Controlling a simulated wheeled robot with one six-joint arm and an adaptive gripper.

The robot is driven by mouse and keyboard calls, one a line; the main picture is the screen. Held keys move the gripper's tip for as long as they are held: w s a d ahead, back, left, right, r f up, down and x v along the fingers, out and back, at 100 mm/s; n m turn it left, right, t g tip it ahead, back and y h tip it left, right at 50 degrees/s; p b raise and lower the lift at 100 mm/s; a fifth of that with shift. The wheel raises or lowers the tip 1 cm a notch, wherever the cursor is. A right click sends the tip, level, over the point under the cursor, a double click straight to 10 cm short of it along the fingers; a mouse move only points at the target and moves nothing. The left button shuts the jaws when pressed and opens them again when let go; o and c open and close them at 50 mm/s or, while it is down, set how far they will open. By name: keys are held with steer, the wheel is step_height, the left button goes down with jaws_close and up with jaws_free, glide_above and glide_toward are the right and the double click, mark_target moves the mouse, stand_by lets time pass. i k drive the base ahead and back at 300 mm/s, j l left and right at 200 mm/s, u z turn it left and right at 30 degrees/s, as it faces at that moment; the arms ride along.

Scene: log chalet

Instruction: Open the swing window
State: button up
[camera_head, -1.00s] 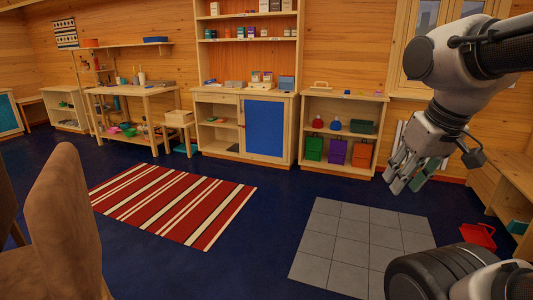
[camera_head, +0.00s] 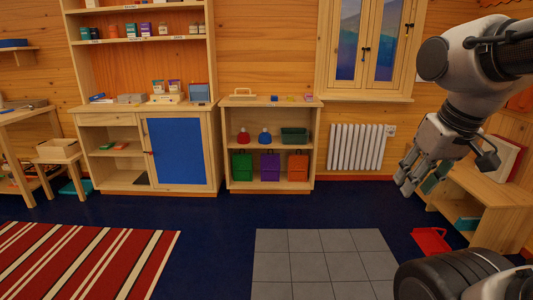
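The swing window (camera_head: 372,45) is in the back wall at the upper right of the head view. It has a light wooden frame and two narrow glazed panes, which look shut. Dark handles (camera_head: 366,53) show on its frame, and its top is cut off.
A white radiator (camera_head: 357,147) is under the window. A low shelf (camera_head: 270,104) with coloured bins stands left of it. A wooden bench (camera_head: 487,195) is at the right, with a red dustpan-like object (camera_head: 431,241) on the floor. Grey tiles (camera_head: 322,262) and blue floor lie open ahead.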

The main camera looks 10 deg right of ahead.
mark_target(365, 4)
steer(key=i+l+z, duration=0.1)
steer(key=i+z, duration=0.15)
steer(key=i, duration=0.5)
steer(key=i+z, duration=0.3)
steer(key=i, duration=0.45)
steer(key=i+j+z, duration=0.25)
steer(key=i, duration=0.5)
